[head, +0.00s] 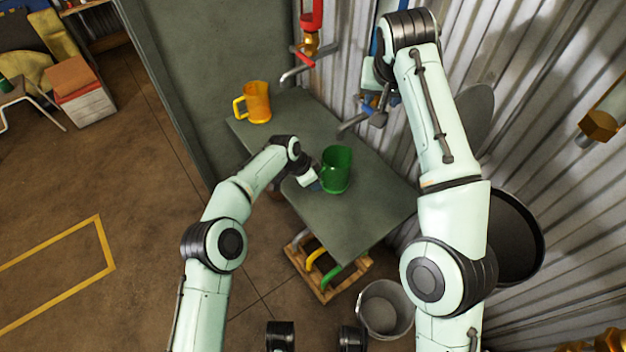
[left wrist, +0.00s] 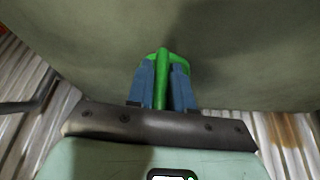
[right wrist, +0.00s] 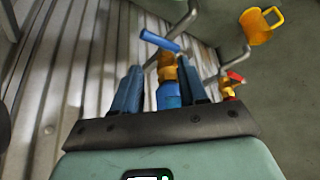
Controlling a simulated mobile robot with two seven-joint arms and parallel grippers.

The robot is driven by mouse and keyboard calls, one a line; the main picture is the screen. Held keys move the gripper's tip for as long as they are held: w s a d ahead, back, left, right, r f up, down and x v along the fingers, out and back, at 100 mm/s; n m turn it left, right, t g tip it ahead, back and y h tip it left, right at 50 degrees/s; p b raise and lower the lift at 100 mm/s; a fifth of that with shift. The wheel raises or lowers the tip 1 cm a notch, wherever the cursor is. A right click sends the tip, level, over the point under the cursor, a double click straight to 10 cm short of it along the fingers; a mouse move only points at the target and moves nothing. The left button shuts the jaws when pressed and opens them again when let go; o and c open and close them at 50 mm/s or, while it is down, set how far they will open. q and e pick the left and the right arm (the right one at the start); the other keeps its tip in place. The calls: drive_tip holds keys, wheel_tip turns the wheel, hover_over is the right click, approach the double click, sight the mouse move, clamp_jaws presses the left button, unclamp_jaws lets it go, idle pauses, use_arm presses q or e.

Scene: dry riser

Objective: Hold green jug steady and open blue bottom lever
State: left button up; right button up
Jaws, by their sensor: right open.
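The green jug (head: 337,170) stands upright on the grey table under the wall pipes. My left gripper (head: 313,182) is at its handle side. In the left wrist view, the left fingers (left wrist: 164,85) are closed around the green handle (left wrist: 162,80). My right gripper (right wrist: 160,92) is open and empty at the blue pipe (right wrist: 168,95) with its brass valve (right wrist: 167,70). The blue lever (right wrist: 160,41) lies just beyond the right fingertips, apart from them. In the head view my right arm hides most of this valve.
A yellow jug (head: 258,103) stands at the table's far end. A red pipe with a brass valve (head: 311,43) hangs left of the blue one. A grey bucket (head: 385,308) stands on the floor by the near end. Corrugated wall (head: 545,60) bounds the right.

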drive_tip(key=w+a+f+m+t+y, duration=0.1)
drive_tip(key=a+f+m+t+y, duration=0.2)
drive_tip(key=a, duration=0.5)
drive_tip(key=a+m+t+y, duration=0.3)
drive_tip(key=a+y, duration=0.1)
drive_tip(key=a, duration=0.4)
drive_tip(key=s+d+f+m+t+h, duration=0.2)
drive_tip(key=s+d+f+m+h, duration=0.15)
drive_tip(key=d+m, duration=0.4)
drive_tip(key=s+d+f+m+t+h, duration=0.2)
drive_tip(key=d+f+m+t+h, duration=0.15)
drive_tip(key=d+m, duration=0.35)
drive_tip(key=w+d, duration=0.2)
drive_tip(key=w, duration=0.9)
drive_tip(key=shift+w+d+f+n+g+h, duration=0.2)
drive_tip(key=shift+w+f+n+g+h, duration=0.15)
drive_tip(key=shift+n+g+h, duration=0.1)
clamp_jaws()
